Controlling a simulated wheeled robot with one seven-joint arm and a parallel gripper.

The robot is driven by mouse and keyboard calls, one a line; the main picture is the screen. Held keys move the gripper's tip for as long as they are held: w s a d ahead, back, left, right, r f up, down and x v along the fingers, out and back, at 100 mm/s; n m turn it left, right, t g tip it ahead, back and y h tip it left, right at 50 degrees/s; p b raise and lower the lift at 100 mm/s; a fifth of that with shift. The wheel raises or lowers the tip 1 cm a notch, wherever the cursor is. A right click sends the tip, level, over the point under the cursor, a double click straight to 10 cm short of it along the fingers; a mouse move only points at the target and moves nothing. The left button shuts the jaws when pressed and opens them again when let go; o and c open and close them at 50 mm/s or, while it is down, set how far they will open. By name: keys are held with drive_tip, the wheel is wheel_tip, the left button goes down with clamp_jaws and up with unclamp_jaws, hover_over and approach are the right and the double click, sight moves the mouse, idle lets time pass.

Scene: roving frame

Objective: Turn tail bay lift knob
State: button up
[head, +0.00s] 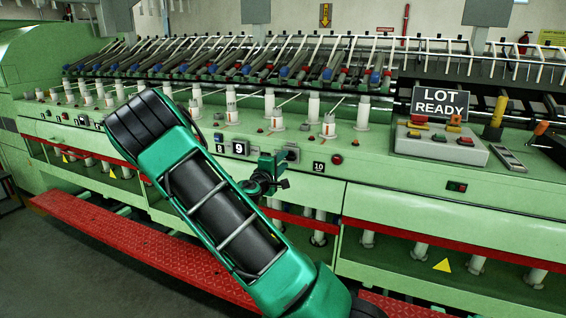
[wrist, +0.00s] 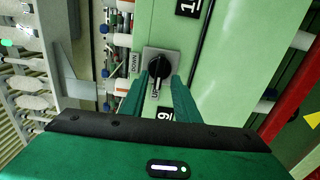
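The lift knob (wrist: 158,66) is black and round with a bar-like grip, on a grey plate (wrist: 148,53) on the green machine front. In the wrist view, DOWN is printed left of it and UP below it. The knob's grip points toward UP. My gripper (wrist: 159,80) is open, its green fingers on either side just below the knob; I cannot tell whether they touch it. In the head view, my gripper (head: 282,171) is at the panel right of the 9 label, just in front of the knob plate (head: 291,152).
Number labels 8, 9 (head: 239,147) and 10 (head: 319,168) mark the panel. A red button (head: 337,159) is to the right. A control box (head: 441,146) with a LOT READY sign stands on the ledge. A red step (head: 135,240) runs along the machine's foot.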

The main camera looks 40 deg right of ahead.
drive_tip(key=v, duration=1)
drive_tip(key=shift+a+f, duration=0.1)
drive_tip(key=s+d+f+m+g+y, duration=0.1)
drive_tip(key=s+f+m+g+y, duration=0.35)
drive_tip(key=s, duration=0.35)
drive_tip(key=s+d+f+m+g+y, duration=0.1)
drive_tip(key=s+f+m+g+y, duration=0.3)
drive_tip(key=s, duration=0.5)
drive_tip(key=s+a+r+m+y, duration=0.1)
drive_tip(key=s+a+r+y, duration=0.2)
drive_tip(key=s+a, duration=0.5)
drive_tip(key=s+a+r+m+t+y, duration=0.1)
drive_tip(key=s+a+r+y, duration=0.2)
drive_tip(key=a, duration=0.7)
drive_tip(key=s+y, duration=0.2)
drive_tip(key=s, duration=0.2)
drive_tip(key=shift+s+r+m, duration=0.35)
drive_tip(key=shift+s, duration=0.05)
drive_tip(key=shift+a+t, duration=0.1)
drive_tip(key=shift+t, duration=0.15)
